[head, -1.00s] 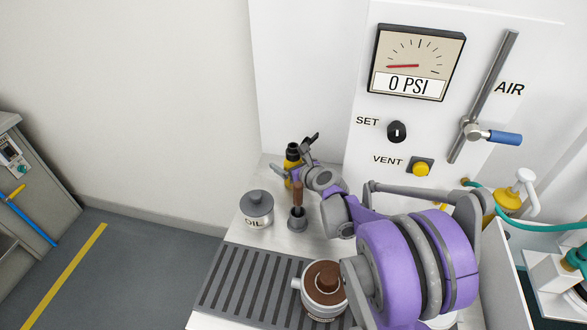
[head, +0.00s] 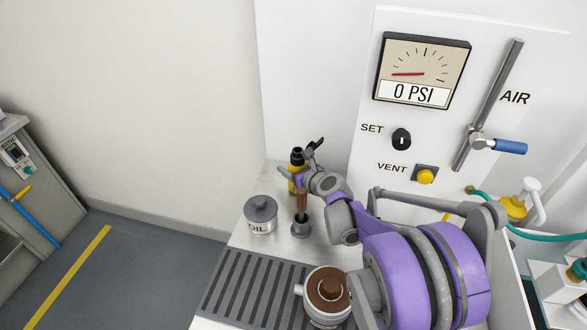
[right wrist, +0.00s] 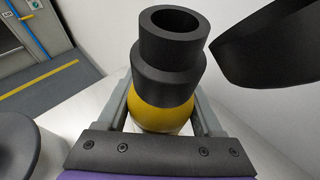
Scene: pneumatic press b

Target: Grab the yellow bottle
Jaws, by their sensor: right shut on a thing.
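The yellow bottle (head: 297,170) has a black neck and cap and stands at the back of the white bench, partly hidden by my right gripper. In the right wrist view the bottle (right wrist: 163,117) shows its black open-topped neck and yellow body between the fingers. My right gripper (head: 303,170) is shut on the bottle, with a finger on each side of it; it also shows in the right wrist view (right wrist: 165,120). The bottle looks upright. My left gripper is not in view.
A lidded OIL pot (head: 260,216), a brown-handled tool in a grey holder (head: 301,226) and a brown-topped round container (head: 328,291) stand close by. A slotted grate (head: 250,285) lies in front. The press panel (head: 450,125) with gauge and lever rises behind.

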